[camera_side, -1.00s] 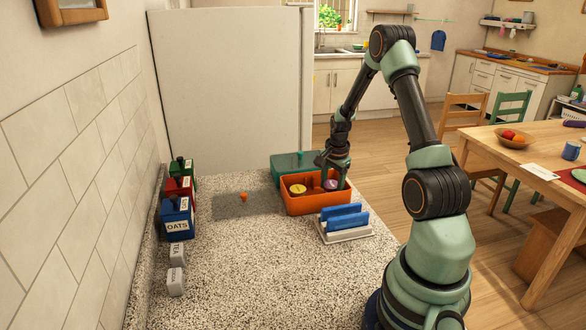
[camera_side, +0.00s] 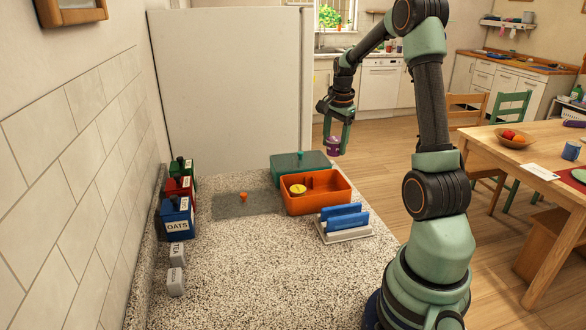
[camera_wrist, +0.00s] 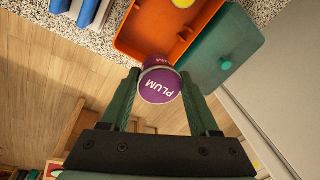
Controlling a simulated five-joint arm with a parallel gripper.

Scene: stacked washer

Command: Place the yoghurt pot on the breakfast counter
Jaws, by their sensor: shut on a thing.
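The yoghurt pot, a purple-lidded pot marked PLUM (camera_wrist: 160,85), is between the fingers of my gripper (camera_wrist: 160,100) in the wrist view. The speckled counter (camera_side: 235,285) lies below and to the left. The orange box (camera_side: 322,206) stands on it and holds a yellow-lidded thing (camera_side: 298,189).
A green lid or box (camera_side: 285,166) is behind the orange box. Blue slabs in a white rack (camera_side: 345,222) stand in front. A small orange thing (camera_side: 243,196) lies on a grey mat (camera_side: 228,207). Canisters (camera_side: 178,222) line the wall. The counter's front is clear.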

